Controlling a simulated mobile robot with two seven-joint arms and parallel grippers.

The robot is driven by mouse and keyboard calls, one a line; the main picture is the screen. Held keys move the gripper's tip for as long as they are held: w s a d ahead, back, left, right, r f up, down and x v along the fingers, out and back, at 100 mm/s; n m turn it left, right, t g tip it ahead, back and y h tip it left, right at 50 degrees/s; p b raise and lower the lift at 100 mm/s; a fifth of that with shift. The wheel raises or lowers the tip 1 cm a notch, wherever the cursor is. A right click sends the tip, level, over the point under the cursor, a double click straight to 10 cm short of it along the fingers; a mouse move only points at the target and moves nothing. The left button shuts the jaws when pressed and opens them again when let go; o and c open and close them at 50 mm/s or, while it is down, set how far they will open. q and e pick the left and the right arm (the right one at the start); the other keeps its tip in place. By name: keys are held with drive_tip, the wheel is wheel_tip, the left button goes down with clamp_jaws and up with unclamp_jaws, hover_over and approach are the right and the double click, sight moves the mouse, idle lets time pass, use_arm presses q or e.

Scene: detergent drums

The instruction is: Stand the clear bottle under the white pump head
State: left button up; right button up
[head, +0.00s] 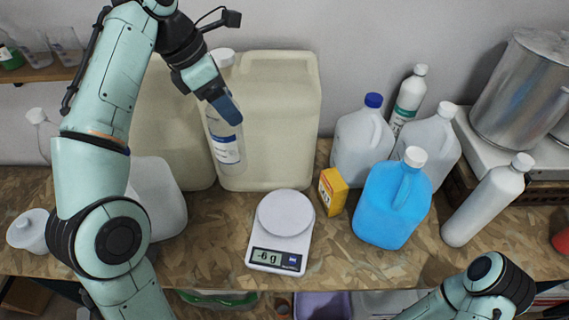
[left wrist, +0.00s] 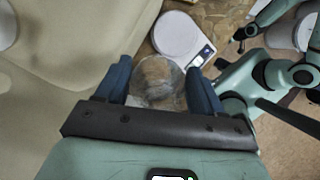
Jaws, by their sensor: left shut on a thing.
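My left gripper (head: 228,107) is shut on the clear bottle (head: 226,150), which has a white and blue label. It holds the bottle roughly upright in front of the large cream drums, above the worktop. In the left wrist view the clear bottle (left wrist: 158,80) sits between the two blue fingers (left wrist: 160,88). A white piece (head: 222,57) shows at the top of the drums, partly behind my gripper; I cannot tell whether it is the pump head.
A white scale (head: 285,218) reading -6 g stands in front of the cream drum (head: 276,120). A yellow box (head: 333,190), a blue jug (head: 392,205) and several white containers stand to the right. A white jug (head: 158,195) is at left, behind my arm. Some worktop around the scale is clear.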

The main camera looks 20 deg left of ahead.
use_arm(q)
hover_over(236, 160)
drive_tip(key=w+a, duration=0.2)
drive_tip(key=w, duration=0.1)
drive_tip(key=f, duration=0.5)
drive_tip(key=shift+s+d+f, duration=0.1)
drive_tip(key=shift+d+f, duration=0.1)
drive_tip(key=shift+f, duration=0.15)
drive_tip(key=f+b, duration=0.1)
drive_tip(key=f, duration=0.3)
drive_tip(key=f+b, duration=0.1)
drive_tip(key=f, duration=0.4)
drive_tip(key=shift+s+f, duration=0.2)
drive_tip(key=shift+f, duration=0.1)
drive_tip(key=shift+w+f+b, duration=0.15)
drive_tip(key=shift+f+b, duration=0.15)
drive_tip(key=shift+f, duration=0.15)
drive_tip(key=f+b, duration=0.1)
drive_tip(key=f, duration=0.3)
drive_tip(key=shift+w+f, duration=0.1)
drive_tip(key=shift+w, duration=0.1)
drive_tip(key=o, duration=1.2)
drive_tip(key=shift+o, duration=0.4)
drive_tip(key=shift+s, duration=0.1)
use_arm(e)
drive_tip(key=s+f, duration=0.4)
drive_tip(key=s, duration=0.1)
drive_tip(key=shift+f+g, duration=0.4)
